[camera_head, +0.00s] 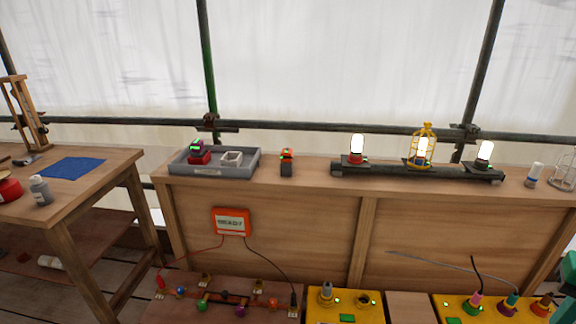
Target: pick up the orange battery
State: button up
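A small upright block with an orange top and a dark lower part, likely the orange battery (287,156), stands on the wooden bench top (312,172). It is just right of the grey tray and apart from it. A small green spot shows on its top.
Lit lamps stand on a dark rail (420,172) to the right. An orange meter (231,221) hangs on the bench front.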

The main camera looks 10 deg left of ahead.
aim_at(287, 160)
jog(key=z, duration=1.5)
jog(key=k, duration=1.05)
jog(key=u, duration=2.05)
jog(key=i, duration=1.25)
